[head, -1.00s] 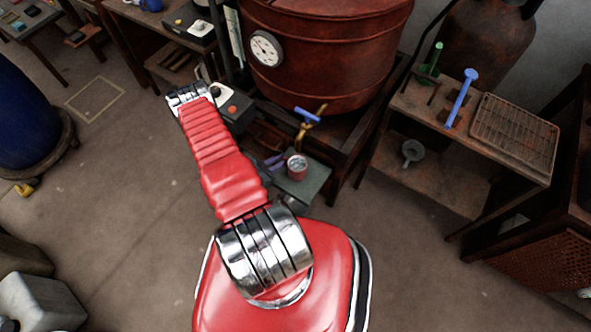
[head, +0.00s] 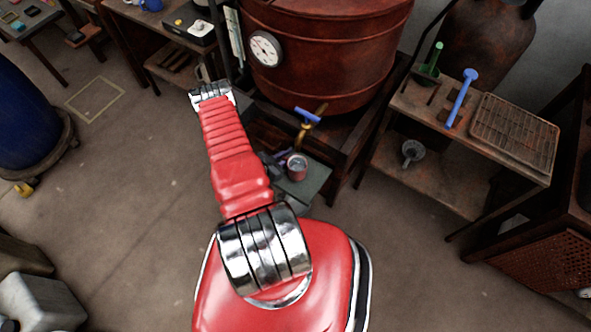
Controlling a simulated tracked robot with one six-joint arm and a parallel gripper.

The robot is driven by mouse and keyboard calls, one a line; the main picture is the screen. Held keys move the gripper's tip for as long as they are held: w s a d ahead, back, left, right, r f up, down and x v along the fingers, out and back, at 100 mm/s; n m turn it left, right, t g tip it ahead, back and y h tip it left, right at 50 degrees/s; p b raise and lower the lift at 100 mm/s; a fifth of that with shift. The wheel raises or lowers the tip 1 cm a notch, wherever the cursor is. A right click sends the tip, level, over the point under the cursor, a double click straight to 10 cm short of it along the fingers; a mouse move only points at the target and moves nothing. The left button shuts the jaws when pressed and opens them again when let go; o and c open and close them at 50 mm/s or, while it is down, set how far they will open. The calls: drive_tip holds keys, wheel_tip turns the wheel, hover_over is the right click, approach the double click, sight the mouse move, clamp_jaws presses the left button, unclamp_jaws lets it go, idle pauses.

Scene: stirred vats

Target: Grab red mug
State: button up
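My gripper (head: 276,164) shows only as small dark shapes just left of the mug, partly hidden behind my red arm. I cannot tell whether it touches the mug or whether its fingers are open or shut.
The vat (head: 320,50) has a round gauge (head: 265,48) and a blue-handled tap (head: 307,116) just above the mug. A wooden bench (head: 420,105) at right holds a wire rack (head: 515,132) and a blue tool (head: 461,98).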

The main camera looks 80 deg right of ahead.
drive_tip(key=shift+c, duration=0.6)
clamp_jaws()
idle(1.0)
